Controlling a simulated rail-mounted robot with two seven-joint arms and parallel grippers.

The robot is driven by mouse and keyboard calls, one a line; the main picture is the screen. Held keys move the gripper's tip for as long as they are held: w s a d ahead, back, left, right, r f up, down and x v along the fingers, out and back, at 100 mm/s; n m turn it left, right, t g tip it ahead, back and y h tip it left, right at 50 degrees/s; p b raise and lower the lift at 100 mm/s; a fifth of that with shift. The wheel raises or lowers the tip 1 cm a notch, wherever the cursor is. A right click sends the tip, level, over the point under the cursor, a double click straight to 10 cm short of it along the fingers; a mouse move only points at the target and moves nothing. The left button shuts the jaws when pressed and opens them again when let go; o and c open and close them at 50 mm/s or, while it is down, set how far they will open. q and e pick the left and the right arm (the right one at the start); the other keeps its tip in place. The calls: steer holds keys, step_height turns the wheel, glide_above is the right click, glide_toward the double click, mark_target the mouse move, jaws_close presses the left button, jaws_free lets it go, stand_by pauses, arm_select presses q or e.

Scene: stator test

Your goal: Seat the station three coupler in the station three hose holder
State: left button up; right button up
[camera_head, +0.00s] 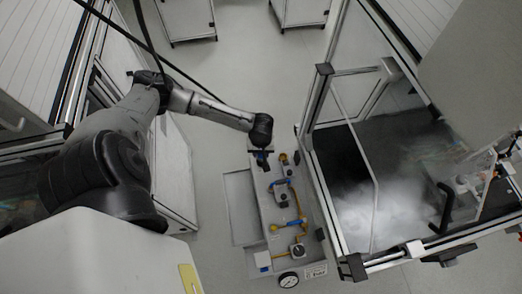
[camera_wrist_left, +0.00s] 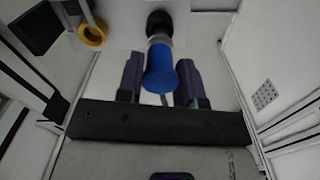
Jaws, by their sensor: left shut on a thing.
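My left gripper (camera_head: 262,160) is over the far end of the grey station panel (camera_head: 268,205). In the left wrist view its two dark purple fingers (camera_wrist_left: 160,82) are shut on a blue coupler (camera_wrist_left: 160,68). The coupler's far end meets a grey collar and a black round part (camera_wrist_left: 159,22); I cannot tell whether they are joined or only in line. A yellow ring (camera_wrist_left: 92,36) beside a black part lies to the left, apart from the coupler. I cannot tell which part is the station three hose holder. The right gripper does not show.
The panel carries a blue and yellow hose piece (camera_head: 288,225), other yellow fittings and a round gauge (camera_head: 289,280) at its near end. A framed clear enclosure (camera_head: 375,150) with white mist stands close on the right. Open floor (camera_head: 225,90) lies beyond the panel.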

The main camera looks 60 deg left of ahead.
arm_select(q)
steer(key=shift+f, duration=0.2)
steer(key=shift+f, duration=0.4)
steer(key=shift+f, duration=0.3)
stand_by(0.3)
steer(key=shift+f, duration=0.4)
steer(key=o, duration=1)
step_height(320, 180, up, 13)
steer(key=shift+f+p, duration=0.2)
steer(key=shift+p, duration=1.05)
steer(key=shift+r, duration=0.6)
